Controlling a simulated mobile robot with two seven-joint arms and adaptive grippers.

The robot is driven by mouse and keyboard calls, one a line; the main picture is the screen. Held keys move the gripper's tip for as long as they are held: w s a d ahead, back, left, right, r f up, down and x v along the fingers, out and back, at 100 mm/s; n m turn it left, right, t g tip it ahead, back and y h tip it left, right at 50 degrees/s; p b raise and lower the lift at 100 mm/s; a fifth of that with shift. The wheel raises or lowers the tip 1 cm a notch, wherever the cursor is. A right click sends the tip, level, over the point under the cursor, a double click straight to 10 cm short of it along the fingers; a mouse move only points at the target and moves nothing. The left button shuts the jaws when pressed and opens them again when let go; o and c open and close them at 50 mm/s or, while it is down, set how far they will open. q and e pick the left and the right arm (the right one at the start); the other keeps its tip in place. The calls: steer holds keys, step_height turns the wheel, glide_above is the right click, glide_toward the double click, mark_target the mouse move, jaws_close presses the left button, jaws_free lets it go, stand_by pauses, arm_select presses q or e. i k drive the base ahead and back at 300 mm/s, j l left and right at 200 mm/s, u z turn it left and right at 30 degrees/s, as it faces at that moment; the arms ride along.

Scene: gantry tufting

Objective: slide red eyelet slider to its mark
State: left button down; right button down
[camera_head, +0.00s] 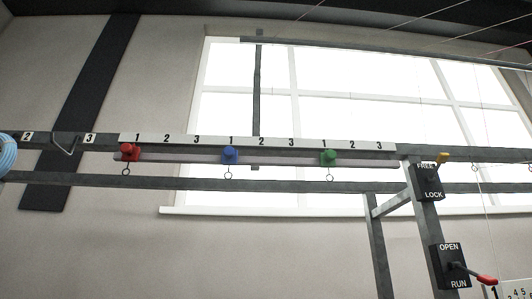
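The red eyelet slider (129,152) sits on the rail (190,158) at its left end, just under the first number 1 of the white scale strip (215,139). A small ring hangs below it. The strip reads 1, 2, 3 three times over from left to right. No coloured target mark for the red slider can be made out in this view. Neither of my grippers is in view.
A blue slider (229,154) and a green slider (328,157) sit on the same rail, under the second and third 1. A FREE/LOCK box (428,182) and an OPEN/RUN box (451,266) with a red-handled lever (483,279) are at right. A light-blue coil (7,158) is at far left.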

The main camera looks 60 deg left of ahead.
mark_target(131, 154)
steer(key=k+l+u, duration=0.1)
steer(key=k+u, duration=0.4)
steer(key=u, duration=1.25)
steer(key=k, duration=0.05)
